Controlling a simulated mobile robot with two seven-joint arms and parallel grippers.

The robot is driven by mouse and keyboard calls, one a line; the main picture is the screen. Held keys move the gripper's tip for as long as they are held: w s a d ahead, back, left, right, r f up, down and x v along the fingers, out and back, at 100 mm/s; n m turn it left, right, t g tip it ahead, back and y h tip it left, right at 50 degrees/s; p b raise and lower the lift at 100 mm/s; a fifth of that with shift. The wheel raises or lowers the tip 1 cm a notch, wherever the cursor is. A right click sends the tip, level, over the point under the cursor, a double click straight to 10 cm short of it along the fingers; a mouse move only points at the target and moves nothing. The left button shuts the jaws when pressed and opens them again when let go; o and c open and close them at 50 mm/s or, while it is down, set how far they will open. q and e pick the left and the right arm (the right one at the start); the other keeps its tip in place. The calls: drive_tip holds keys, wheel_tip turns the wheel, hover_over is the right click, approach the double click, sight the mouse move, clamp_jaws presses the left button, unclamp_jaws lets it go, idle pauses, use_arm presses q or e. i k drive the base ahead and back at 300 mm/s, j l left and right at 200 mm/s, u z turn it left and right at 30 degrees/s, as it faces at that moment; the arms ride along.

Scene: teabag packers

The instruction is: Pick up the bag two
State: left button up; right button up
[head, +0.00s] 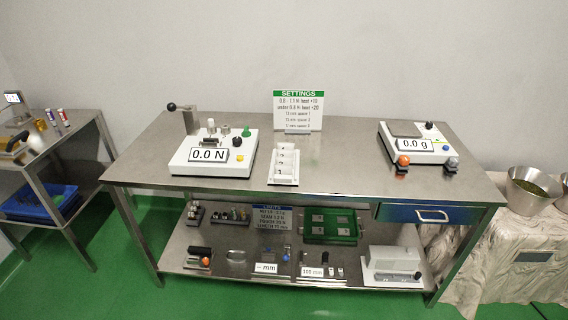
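A small white rack (284,181) stands near the front middle of the steel table. It holds several small white bags in a row from front to back. The front one reads 1. The marks behind it are too small to read surely; the second from the front (284,162) is likely bag two. Neither of my grippers shows in the head view.
On the steel table (335,170) a force tester (215,155) reading 0.0 N stands left of the rack, and a scale (418,145) reading 0.0 g stands at right. A settings sign (298,110) stands behind. The tabletop between rack and scale is clear.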

sight(279, 160)
drive_tip(key=z, duration=0.85)
drive_tip(key=j+z, duration=1.1)
drive_tip(key=j, duration=0.25)
drive_tip(key=k+j+z, duration=0.15)
drive_tip(key=j, duration=0.2)
drive_tip(key=k+j+z, duration=0.1)
drive_tip(key=j, duration=0.2)
